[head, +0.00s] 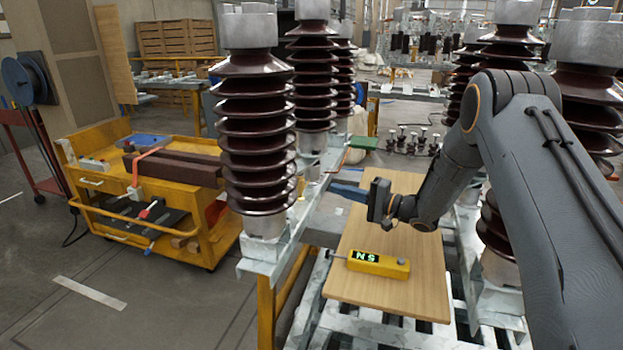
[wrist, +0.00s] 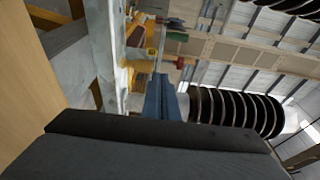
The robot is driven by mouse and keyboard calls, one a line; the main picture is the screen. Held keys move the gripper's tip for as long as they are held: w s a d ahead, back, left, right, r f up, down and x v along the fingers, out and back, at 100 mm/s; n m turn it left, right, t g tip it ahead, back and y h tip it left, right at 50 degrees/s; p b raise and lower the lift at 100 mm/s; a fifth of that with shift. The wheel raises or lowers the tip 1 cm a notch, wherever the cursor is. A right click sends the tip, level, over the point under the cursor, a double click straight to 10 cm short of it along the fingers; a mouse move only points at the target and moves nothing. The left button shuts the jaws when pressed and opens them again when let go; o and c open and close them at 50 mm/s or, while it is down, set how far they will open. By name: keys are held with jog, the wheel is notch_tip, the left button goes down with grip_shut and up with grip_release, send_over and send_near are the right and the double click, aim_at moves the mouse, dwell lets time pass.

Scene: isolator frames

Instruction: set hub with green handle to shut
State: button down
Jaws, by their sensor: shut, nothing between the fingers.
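The green handle (head: 363,143) shows in the head view behind the near insulators, on a thin bar by the grey steel frame, pointing right. In the wrist view the green handle (wrist: 177,37) shows at upper centre, beyond my fingertips. Its hub is small and partly hidden, so its exact setting is hard to read. My gripper (head: 338,188) is shut and empty. Its blue fingers point left toward the frame, above the wooden board and apart from the green handle. The fingers also show in the wrist view (wrist: 161,90).
A red handle (wrist: 180,63) on a yellow hub (wrist: 130,72) is close to my fingertips in the wrist view. Tall brown insulators (head: 255,135) stand on the frame. A yellow tester (head: 378,264) lies on the wooden board (head: 400,295). A yellow cart (head: 120,210) stands left.

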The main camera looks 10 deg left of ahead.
jog(key=x, duration=0.4)
jog(key=p+x, duration=0.1)
jog(key=x, duration=0.4)
jog(key=p+x, duration=0.1)
jog(key=x, duration=0.4)
jog(key=shift+s+a+r, duration=0.1)
jog(key=shift+s+a, duration=0.1)
jog(key=shift+a, duration=0.1)
